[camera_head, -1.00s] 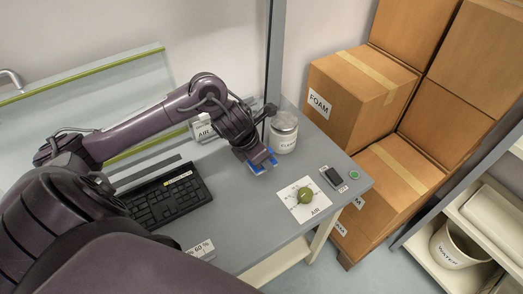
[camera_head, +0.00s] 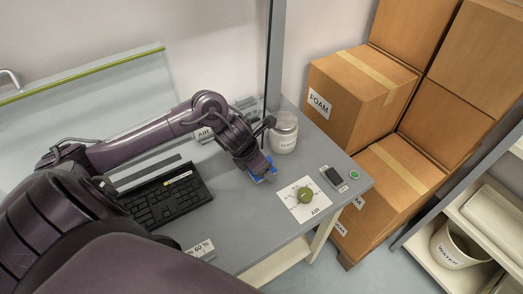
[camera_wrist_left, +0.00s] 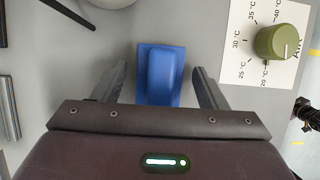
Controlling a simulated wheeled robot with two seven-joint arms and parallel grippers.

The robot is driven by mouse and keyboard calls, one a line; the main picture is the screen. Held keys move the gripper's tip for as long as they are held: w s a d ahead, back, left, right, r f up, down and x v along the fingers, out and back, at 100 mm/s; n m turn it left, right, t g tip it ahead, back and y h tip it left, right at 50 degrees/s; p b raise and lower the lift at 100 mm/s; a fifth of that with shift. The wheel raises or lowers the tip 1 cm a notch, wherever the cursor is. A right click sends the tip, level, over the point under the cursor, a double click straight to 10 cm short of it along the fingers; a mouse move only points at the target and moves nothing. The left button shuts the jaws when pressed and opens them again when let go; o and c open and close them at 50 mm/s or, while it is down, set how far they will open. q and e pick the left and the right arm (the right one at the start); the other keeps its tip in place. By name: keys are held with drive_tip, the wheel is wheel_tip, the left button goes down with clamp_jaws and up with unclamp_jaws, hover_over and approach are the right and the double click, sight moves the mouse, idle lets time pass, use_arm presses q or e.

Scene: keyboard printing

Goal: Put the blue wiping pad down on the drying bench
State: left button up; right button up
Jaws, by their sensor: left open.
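The blue wiping pad (camera_wrist_left: 161,73) lies on the grey bench top (camera_head: 236,220), between the parted fingers of my left gripper (camera_wrist_left: 160,85) in the left wrist view. Grey gaps show between the pad and both fingers. In the head view, my left gripper (camera_head: 259,172) points down over the pad (camera_head: 262,176) and hides much of it. My right gripper is not in view.
A black keyboard (camera_head: 165,201) lies to the left of the pad. A lidded canister (camera_head: 284,134) stands just behind it. A green knob (camera_head: 305,194) on a white AIR card and a small black device (camera_head: 332,177) lie to the right. Cardboard boxes (camera_head: 350,95) stand beyond the bench.

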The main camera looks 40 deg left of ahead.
use_arm(q)
drive_tip(key=shift+r, duration=0.25)
drive_tip(key=b+v, duration=0.1)
drive_tip(key=v, duration=1)
drive_tip(key=shift+s+r+b, duration=0.25)
drive_tip(key=shift+r+b, duration=0.05)
drive_tip(key=shift+b, duration=0.05)
